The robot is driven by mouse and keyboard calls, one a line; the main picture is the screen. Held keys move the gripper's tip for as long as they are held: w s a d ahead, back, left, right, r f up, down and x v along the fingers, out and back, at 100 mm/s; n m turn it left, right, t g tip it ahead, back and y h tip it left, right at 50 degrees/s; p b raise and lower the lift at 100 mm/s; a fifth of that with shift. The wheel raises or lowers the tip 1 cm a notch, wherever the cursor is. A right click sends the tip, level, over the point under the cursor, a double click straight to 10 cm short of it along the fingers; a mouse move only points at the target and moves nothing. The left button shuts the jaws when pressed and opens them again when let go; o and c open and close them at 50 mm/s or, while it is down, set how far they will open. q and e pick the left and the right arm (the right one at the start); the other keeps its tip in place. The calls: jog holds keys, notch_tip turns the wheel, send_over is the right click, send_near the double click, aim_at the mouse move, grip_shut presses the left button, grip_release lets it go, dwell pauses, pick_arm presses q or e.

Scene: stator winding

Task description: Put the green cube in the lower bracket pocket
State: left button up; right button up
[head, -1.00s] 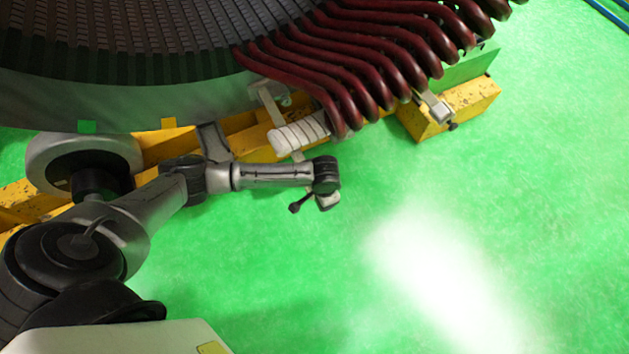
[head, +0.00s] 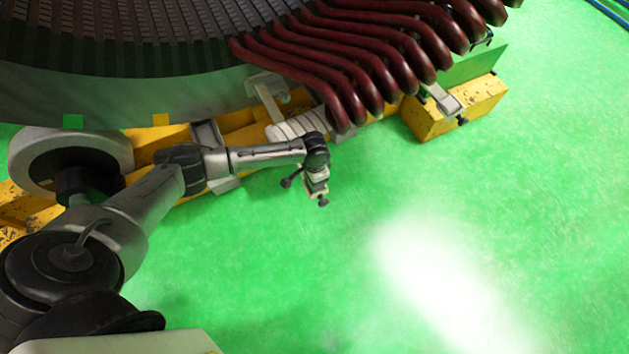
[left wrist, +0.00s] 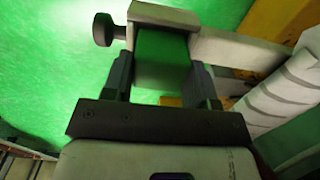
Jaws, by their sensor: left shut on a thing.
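In the left wrist view, the green cube (left wrist: 163,62) sits between the two fingers of my left gripper (left wrist: 161,70), which is shut on it. A pale bracket (left wrist: 165,14) with a dark knob (left wrist: 103,29) lies right at the cube's far edge. The cube seems to meet the bracket's pocket; I cannot tell how deep it sits. In the head view, my left gripper (head: 315,172) is below the white wrapped bar (head: 296,126), and the cube cannot be made out. The wrist hides much of the bracket there. My right gripper is not in view.
Dark red coils (head: 375,55) hang from the large stator (head: 130,45) just above my left wrist. A yellow beam (head: 165,143) runs behind the arm. A yellow block (head: 430,122) with another pale bracket (head: 446,102) stands to the right. The green floor (head: 450,210) is clear below.

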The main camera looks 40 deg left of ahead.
pick_arm(q)
notch_tip(320, 180, down, 2)
jog(key=shift+f+b, duration=0.1)
jog(key=shift+b, duration=0.35)
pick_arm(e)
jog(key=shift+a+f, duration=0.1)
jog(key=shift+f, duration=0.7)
pick_arm(q)
jog(key=o, duration=0.9)
jog(key=shift+o, duration=0.2)
